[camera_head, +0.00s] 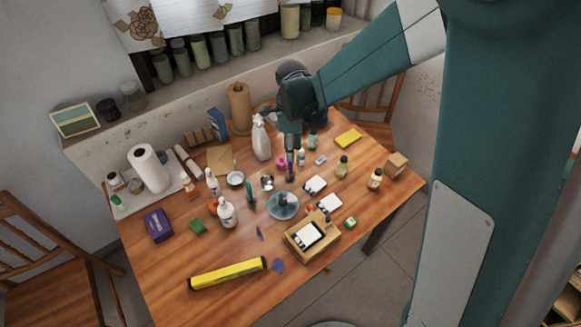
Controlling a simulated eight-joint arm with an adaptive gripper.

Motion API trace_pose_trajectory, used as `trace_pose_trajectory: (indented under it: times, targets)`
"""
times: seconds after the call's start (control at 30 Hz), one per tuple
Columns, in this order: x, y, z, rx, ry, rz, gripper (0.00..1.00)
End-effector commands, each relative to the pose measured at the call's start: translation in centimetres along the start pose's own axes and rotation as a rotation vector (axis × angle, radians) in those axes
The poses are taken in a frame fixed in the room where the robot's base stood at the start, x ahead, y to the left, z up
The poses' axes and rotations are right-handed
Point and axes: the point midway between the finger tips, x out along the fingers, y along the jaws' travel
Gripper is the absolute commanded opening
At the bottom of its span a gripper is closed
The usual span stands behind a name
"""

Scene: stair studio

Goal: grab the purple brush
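A slim upright purple object (291,172), which looks like the purple brush, shows directly below my gripper (291,150) near the middle of the table. It is small, and its upper part merges with the dark fingers. I cannot tell whether the fingers touch it or whether it stands on the table. My gripper points down, and its finger opening is too small to make out. A flat purple-blue piece (278,265) lies near the table's front edge, too small to identify.
The wooden table (170,270) is crowded. A white spray bottle (261,140) stands just left of my gripper. A pink roll (281,162), a round blue-grey dish (283,206), a wooden box (311,236) and several small bottles are close by. A yellow box (228,273) lies in front.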

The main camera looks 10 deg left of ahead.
Motion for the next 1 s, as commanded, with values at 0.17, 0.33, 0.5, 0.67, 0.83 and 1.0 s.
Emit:
trace_pose_trajectory:
  times: [0.17,0.33,0.5,0.67,0.83,1.0]
  targets:
    - [0.4,0.0,0.3,0.012,0.002,0.005,0.27]
    - [0.4,0.0,0.3,0.012,0.002,0.005,0.27]
    - [0.6,0.0,0.3,0.011,0.002,0.005,0.27]
    - [1.7,0.0,0.3,0.011,0.002,0.005,0.27]
    - [2.8,0.0,0.3,0.011,0.002,0.004,0.27]
    - [3.0,0.0,0.3,0.011,0.002,0.004,0.27]
